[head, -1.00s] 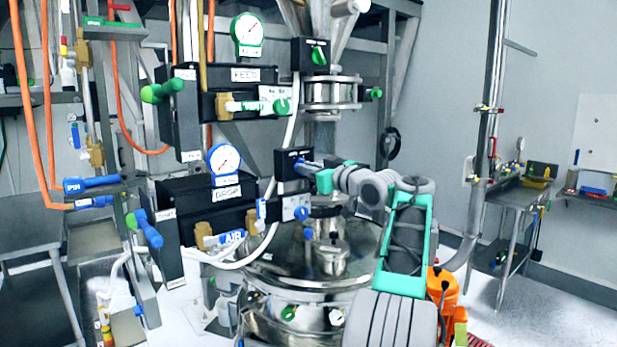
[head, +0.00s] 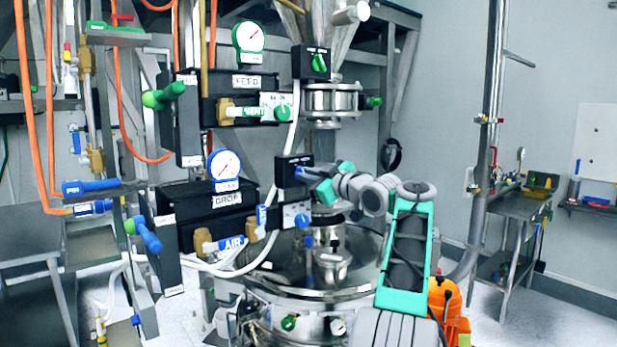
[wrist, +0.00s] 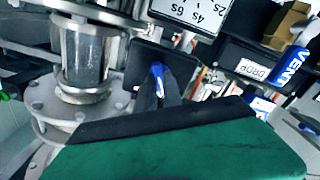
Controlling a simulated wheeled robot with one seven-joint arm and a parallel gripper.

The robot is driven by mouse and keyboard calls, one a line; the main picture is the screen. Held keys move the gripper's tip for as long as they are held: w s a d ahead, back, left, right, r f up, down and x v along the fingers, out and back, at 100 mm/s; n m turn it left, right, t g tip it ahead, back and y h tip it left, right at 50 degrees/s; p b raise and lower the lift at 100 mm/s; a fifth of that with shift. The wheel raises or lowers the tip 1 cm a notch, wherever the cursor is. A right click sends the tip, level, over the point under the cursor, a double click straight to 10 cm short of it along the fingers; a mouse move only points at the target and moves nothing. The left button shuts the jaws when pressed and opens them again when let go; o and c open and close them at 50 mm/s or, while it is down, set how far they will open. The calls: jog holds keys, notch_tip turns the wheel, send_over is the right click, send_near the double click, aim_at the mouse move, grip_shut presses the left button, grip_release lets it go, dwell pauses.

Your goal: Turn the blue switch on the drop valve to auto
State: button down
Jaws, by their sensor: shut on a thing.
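The blue switch (head: 298,169) is on the front of a small black box (head: 284,178) beside the metal column, above the vessel lid. My gripper (head: 304,172) is at this box, its fingertips shut on the blue switch. In the wrist view the blue switch (wrist: 157,76) shows as a narrow, steeply tilted blue piece at the dark fingertips, in front of the black box (wrist: 182,62). The fingers cover much of the switch and its lettering, so I cannot read its setting. A black unit labelled DROP (head: 210,204) with a blue-rimmed gauge (head: 224,164) stands to the left.
A similar box with a green switch (head: 319,63) is above. A white hose (head: 270,215) curves left of the box. The steel vessel (head: 300,277) is below.

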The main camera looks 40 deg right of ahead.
jog(key=c, duration=1.5)
grip_release()
jog(key=shift+s, duration=0.1)
jog(key=s, duration=0.2)
jog(key=s+b, duration=0.1)
jog(key=s, duration=0.2)
jog(key=s+a+b, duration=0.1)
jog(key=s, duration=0.1)
jog(key=shift+s, duration=0.3)
